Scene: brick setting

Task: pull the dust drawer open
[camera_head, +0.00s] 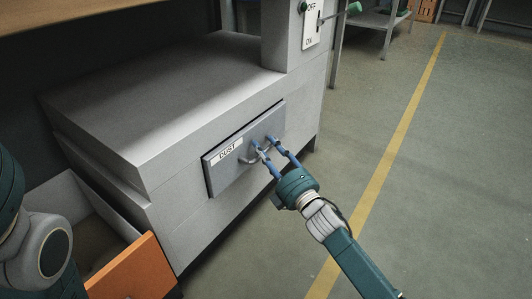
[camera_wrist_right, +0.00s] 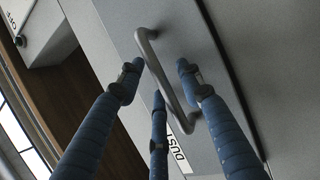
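The dust drawer (camera_head: 222,170) is a grey front with a "DUST" label, set in the side of a grey machine. A thin dark line edges it at the top, and it looks shut. Its bar handle (camera_head: 247,160) also shows in the right wrist view (camera_wrist_right: 163,78). My right gripper (camera_head: 266,146) is at the handle's right end, its fingers parted. In the wrist view its fingers (camera_wrist_right: 160,80) stand on both sides of the bar, apart from each other; I cannot tell whether any touches it. My left gripper is out of view; only part of my left arm shows.
The grey machine (camera_head: 150,110) has a flat top and a column with an OFF/ON switch plate (camera_head: 311,25). An open bin with an orange front (camera_head: 135,270) is at the lower left. Clear floor with a yellow line (camera_head: 397,135) lies to the right. A metal table (camera_head: 375,18) stands behind.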

